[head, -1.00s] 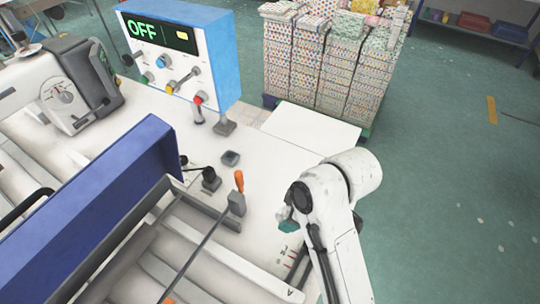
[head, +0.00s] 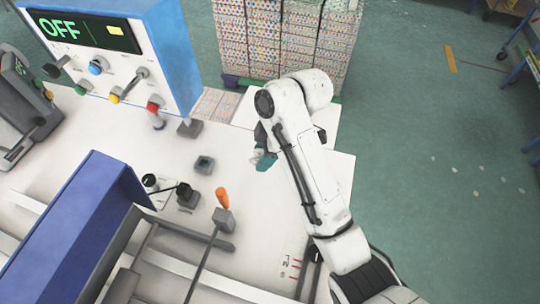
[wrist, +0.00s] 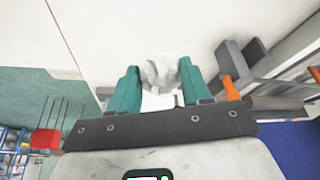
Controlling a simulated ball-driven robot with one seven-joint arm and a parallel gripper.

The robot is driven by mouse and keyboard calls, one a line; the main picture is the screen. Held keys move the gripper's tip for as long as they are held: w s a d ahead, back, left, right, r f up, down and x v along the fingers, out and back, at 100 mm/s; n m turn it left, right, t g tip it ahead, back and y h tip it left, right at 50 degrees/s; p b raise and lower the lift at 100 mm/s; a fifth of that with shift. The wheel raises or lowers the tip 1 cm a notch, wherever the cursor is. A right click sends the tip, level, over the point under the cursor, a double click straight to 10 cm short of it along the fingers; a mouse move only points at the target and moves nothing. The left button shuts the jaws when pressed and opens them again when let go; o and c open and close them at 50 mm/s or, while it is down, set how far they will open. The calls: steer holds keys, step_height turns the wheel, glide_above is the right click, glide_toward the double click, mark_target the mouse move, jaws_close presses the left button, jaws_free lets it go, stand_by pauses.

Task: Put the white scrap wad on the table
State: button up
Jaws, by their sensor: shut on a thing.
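The white scrap wad (wrist: 160,72) is crumpled and sits between the two teal fingers of my gripper (wrist: 158,88) in the wrist view. My gripper is shut on it. In the head view my gripper (head: 264,160) hangs over the white table (head: 225,150), and the wad is mostly hidden by my gripper and arm. The white table top also fills the upper part of the wrist view (wrist: 120,25). I cannot tell whether the wad touches the table.
A blue control box (head: 170,50) with an OFF display stands at the back left. A small dark square holder (head: 204,165) and an orange-handled lever (head: 222,200) are left of my gripper. Patterned stacks (head: 285,40) stand behind. A blue beam (head: 75,225) lies front left.

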steer(key=w+d+f, duration=0.1)
steer(key=f, duration=0.1)
steer(key=w+d+f, duration=0.1)
steer(key=w+f, duration=0.3)
steer(key=shift+d+f+p, duration=0.1)
steer(key=shift+d+p, duration=0.2)
steer(key=shift+d, duration=0.1)
steer(key=shift+f+p, duration=0.45)
steer(key=shift+f, duration=1.05)
steer(key=shift+f, duration=0.1)
steer(key=o, duration=1)
steer(key=b+v, duration=0.1)
steer(key=v, duration=1.1)
